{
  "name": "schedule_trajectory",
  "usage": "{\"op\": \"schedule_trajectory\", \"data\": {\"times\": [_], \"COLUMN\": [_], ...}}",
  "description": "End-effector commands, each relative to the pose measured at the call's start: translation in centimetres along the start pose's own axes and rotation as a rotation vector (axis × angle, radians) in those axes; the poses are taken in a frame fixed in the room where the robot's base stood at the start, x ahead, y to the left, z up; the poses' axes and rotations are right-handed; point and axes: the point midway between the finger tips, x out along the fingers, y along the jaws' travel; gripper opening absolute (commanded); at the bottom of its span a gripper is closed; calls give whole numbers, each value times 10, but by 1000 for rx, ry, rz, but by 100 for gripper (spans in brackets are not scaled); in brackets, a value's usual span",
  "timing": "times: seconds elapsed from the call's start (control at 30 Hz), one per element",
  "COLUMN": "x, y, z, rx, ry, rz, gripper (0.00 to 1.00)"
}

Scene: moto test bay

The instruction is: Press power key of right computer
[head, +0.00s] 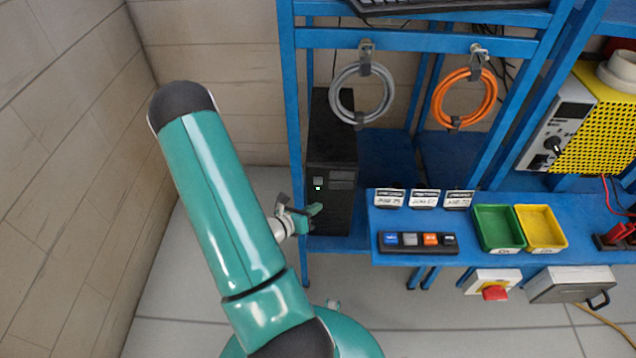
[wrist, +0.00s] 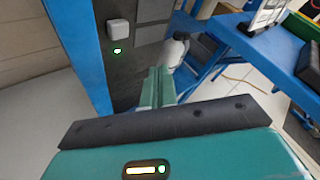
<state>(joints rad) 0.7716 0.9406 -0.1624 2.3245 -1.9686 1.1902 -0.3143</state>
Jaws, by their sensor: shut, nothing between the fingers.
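A black computer tower (head: 332,135) stands upright on a low blue shelf, behind a blue post. It is the only computer that I can make out. On its front is a small grey square key (head: 318,181) with a lit green light just below it. In the wrist view the square key (wrist: 121,31) and the green light are at the upper left. My gripper (head: 316,209) is shut and empty, in front of the tower and below the key. In the wrist view its green fingers (wrist: 158,86) lie below and right of the key, apart from it.
The blue post (wrist: 80,55) stands close left of the key. Right of the tower, a blue bench (head: 480,258) holds a button strip (head: 418,243), a green tray (head: 497,229) and a yellow tray (head: 541,229). Grey (head: 336,108) and orange (head: 436,108) cable coils hang above.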

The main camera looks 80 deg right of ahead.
Motion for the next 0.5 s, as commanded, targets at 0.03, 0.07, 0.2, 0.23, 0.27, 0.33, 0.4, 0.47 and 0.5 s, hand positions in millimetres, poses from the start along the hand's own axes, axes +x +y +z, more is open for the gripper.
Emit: {"op": "schedule_trajectory", "data": {"times": [0.03,0.07,0.2,0.23,0.27,0.33,0.4,0.47,0.5], "x": [6,9,22,24,27,32,36,40,41], "y": [4,6,15,17,19,24,27,29,30], "z": [4,6,16,18,20,24,27,29,30], "rx": [2,3,3,2,3,0,0,0,0], "ry": [0,0,0,0,-1,-2,-1,-2,-1], "rz": [-1,-1,-2,-2,-1,0,0,0,0], "gripper": [0,0,0,0,0,0,0,0,0]}}
